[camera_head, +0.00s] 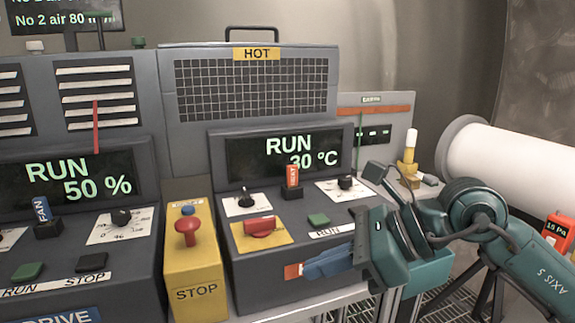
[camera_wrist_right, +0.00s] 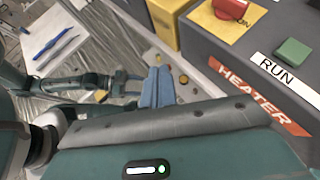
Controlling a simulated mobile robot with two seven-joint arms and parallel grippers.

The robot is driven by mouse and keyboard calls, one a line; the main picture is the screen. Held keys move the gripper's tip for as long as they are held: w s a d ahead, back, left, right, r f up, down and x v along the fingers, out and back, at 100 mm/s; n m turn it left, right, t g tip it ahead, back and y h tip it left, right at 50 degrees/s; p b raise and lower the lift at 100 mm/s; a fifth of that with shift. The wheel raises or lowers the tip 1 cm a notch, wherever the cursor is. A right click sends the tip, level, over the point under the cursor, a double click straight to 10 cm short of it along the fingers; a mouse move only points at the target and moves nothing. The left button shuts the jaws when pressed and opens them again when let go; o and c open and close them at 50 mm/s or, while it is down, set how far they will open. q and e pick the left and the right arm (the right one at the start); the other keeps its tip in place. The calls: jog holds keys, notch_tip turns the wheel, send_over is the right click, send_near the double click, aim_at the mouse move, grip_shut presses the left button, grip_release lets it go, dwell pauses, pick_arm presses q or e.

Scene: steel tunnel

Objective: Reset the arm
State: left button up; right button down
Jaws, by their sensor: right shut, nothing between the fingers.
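My right gripper (camera_head: 308,268) comes in from the right in the head view, its blue fingers pointing left and closed together with nothing between them. It is in front of the heater console (camera_head: 335,240), near its lower front edge, and partly covers the orange label there. I cannot tell whether it touches the console. In the right wrist view the closed blue fingers (camera_wrist_right: 157,88) show beside the console, above the floor. A teal arm at the left of that view seems to be my left one, with its gripper (camera_wrist_right: 130,82) small and unclear. The left arm is not in the head view.
A yellow stop box (camera_head: 196,265) with a red button stands between the heater console and the fan console (camera_head: 85,235). A red switch (camera_head: 260,226) and green run button (camera_head: 319,220) are on the heater console. A white cylinder (camera_head: 510,165) lies at right, behind my arm.

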jog(key=s+a+r+m+y+p, duration=0.2)
jog(key=s+a+m+y, duration=0.15)
jog(key=m+y, duration=0.6)
jog(key=w+d+f+m+t+h+p, duration=0.1)
jog(key=w+d+f+m+t+h, duration=0.25)
jog(key=m, duration=0.55)
jog(key=d+f+m+t+h, duration=0.1)
jog(key=f+m+t+h, duration=0.25)
jog(key=m+t, duration=0.4)
jog(key=w+d+f+m+t+h+p, duration=0.1)
jog(key=w+d+f+m+t+h, duration=0.2)
jog(key=m, duration=0.6)
jog(key=s+d+f+m+h, duration=0.2)
jog(key=f+m+h, duration=0.15)
jog(key=f, duration=0.25)
jog(key=s+d+f+m+h, duration=0.2)
jog(key=s+f+m, duration=0.1)
jog(key=f+m, duration=0.3)
jog(key=s+d+f+m+g+h+p, duration=0.1)
jog(key=s+f+m+g, duration=0.2)
jog(key=s+f+g, duration=0.3)
jog(key=s+f, duration=0.4)
jog(key=f, duration=0.2)
jog(key=shift+d+f+m+h, duration=0.25)
jog(key=shift+d+m+h, duration=0.05)
jog(key=shift+m+h, duration=0.1)
